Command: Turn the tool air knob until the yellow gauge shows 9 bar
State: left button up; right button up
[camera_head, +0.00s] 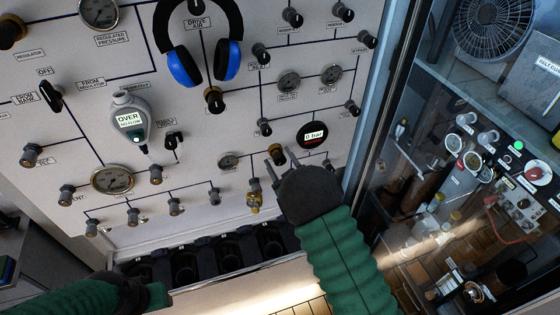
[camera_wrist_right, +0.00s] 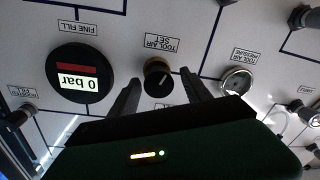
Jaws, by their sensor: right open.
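The tool air knob (camera_wrist_right: 158,77), black with a brass-coloured base, is on the panel under the label "TOOL AIR SET". In the right wrist view, which is upside down, it shows between the open fingers of my right gripper (camera_wrist_right: 160,93); contact cannot be told. In the head view my right gripper (camera_head: 283,163) is at the panel and partly covers the knob. The small round tool air pressure gauge (camera_wrist_right: 237,80) is beside the knob; it also shows in the head view (camera_head: 228,162). Its needle is too small to read. My left gripper (camera_head: 140,292) is low at the left, dark and partly seen.
A round "FINE FILL" display (camera_head: 313,135) reads 0 bar, close to my right gripper. A grey meter (camera_head: 130,120) reads "OVER". Blue-padded headphones (camera_head: 200,50) hang on the panel. Several other knobs surround the area. A glass door frame (camera_head: 375,110) stands to the right.

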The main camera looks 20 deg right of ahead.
jog(key=s+d+p, duration=0.1)
jog(key=s+p, duration=0.1)
jog(key=s, duration=1.4)
jog(key=shift+s+d+p, duration=0.35)
jog(key=shift+d+p, duration=0.05)
dwell(1.8)
